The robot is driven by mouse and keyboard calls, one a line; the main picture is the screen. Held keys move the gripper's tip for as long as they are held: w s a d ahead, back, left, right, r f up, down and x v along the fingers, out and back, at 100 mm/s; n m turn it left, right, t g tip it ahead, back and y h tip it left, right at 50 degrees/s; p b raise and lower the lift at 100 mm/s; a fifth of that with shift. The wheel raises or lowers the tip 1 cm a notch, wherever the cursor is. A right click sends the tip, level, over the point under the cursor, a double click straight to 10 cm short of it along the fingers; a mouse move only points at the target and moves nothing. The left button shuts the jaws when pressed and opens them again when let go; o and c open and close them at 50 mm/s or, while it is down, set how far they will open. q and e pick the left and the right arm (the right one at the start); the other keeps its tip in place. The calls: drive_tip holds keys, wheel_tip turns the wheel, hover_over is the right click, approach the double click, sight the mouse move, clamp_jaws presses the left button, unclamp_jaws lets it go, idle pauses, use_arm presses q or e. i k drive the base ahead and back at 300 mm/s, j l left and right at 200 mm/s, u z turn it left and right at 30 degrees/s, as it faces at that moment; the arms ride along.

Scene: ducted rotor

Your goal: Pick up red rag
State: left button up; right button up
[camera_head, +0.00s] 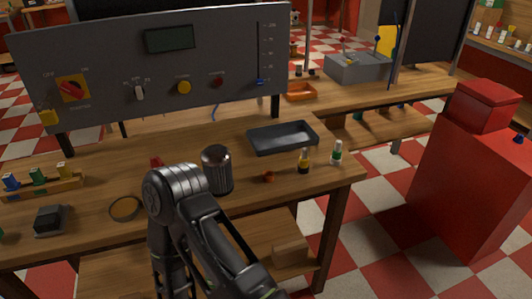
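I cannot make out a red rag for certain. A small red thing (157,162) shows on the wooden workbench (335,172), just behind the elbow of my dark arm, which may hide part of it. A small orange-red piece (268,176) lies near the bench's front right; it is too small to identify. My arm rises from the bottom of the view and bends in front of the bench. Neither gripper is visible, so I cannot see what they hold.
A grey control panel (215,75) stands along the bench's back. A black tray (283,138), small bottles (304,161), a dark domed cylinder (217,170), a round ring (125,208) and a block of coloured pegs (40,182) occupy the top. A red cabinet (470,175) stands right.

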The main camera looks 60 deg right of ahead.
sight(155, 162)
drive_tip(key=z, duration=1.3)
